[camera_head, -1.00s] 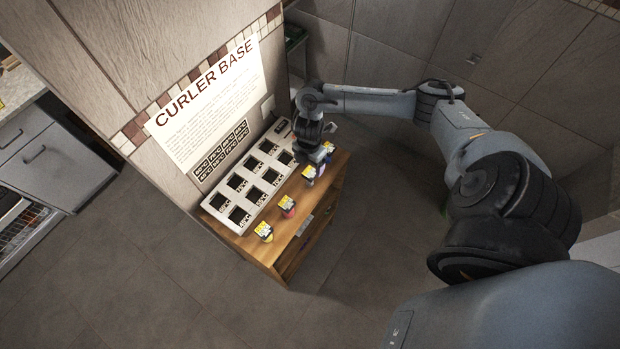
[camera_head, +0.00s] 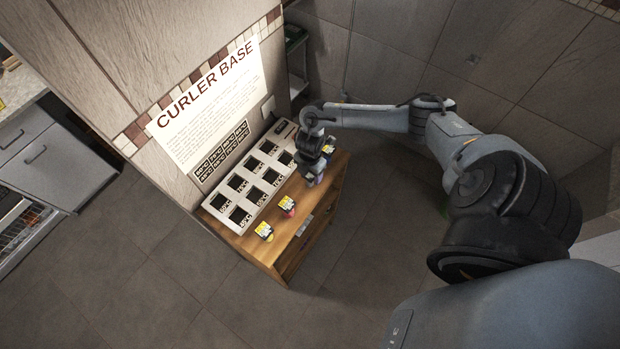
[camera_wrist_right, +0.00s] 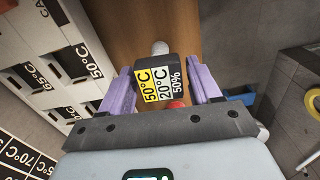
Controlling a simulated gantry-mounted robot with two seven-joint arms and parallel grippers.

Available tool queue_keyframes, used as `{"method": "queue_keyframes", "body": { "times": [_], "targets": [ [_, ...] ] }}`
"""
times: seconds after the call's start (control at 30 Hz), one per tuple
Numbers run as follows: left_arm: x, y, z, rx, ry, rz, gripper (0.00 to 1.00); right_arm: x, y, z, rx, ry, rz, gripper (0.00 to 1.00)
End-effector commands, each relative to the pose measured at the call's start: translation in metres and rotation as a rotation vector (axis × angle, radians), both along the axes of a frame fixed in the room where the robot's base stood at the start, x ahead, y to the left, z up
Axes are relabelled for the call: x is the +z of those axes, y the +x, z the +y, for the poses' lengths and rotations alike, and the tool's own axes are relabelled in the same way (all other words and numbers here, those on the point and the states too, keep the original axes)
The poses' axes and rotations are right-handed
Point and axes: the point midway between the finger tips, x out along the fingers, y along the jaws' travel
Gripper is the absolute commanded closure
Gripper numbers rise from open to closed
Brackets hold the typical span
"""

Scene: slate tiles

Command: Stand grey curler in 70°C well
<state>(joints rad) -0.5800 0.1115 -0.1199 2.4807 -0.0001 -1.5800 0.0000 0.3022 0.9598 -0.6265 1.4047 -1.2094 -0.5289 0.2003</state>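Curlers with yellow-and-white tags stand on the wooden cabinet: a yellow one (camera_head: 264,233), a red one (camera_head: 288,206), and one at the far end (camera_head: 329,150). My right gripper (camera_head: 312,180) is low over the row, past the red one. Contact cannot be told. The white curler base (camera_head: 236,194) has two rows of dark labelled wells. My left gripper is out of view.
The base lies against the tiled wall, under a CURLER BASE sign (camera_head: 205,105) and a plate of temperature labels (camera_head: 221,151). The wooden cabinet's (camera_head: 285,250) front edge drops to open floor. Grey kitchen drawers (camera_head: 45,160) stand at far left.

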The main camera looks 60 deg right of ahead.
Motion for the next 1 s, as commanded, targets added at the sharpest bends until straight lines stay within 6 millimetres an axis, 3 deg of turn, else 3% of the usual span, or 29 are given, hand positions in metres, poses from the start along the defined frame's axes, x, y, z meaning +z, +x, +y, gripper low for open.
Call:
{"method": "queue_keyframes", "body": {
  "times": [0.03,0.27,0.67,0.87,1.0],
  "targets": [
    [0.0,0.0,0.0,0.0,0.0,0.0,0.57,0.0,0.0,0.0,0.0,0.0,0.0,0.45],
    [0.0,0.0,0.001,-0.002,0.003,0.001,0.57,0.0,0.0,0.0,0.0,0.0,0.0,0.81],
    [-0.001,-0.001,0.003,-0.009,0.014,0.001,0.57,0.005,0.0,-0.001,0.001,0.0,-0.001,0.82],
    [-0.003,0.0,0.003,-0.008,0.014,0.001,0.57,0.022,0.001,0.0,0.002,-0.001,-0.003,0.82],
    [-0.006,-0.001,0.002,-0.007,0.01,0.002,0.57,0.045,-0.004,-0.006,0.001,-0.005,0.0,0.82]
  ]
}}
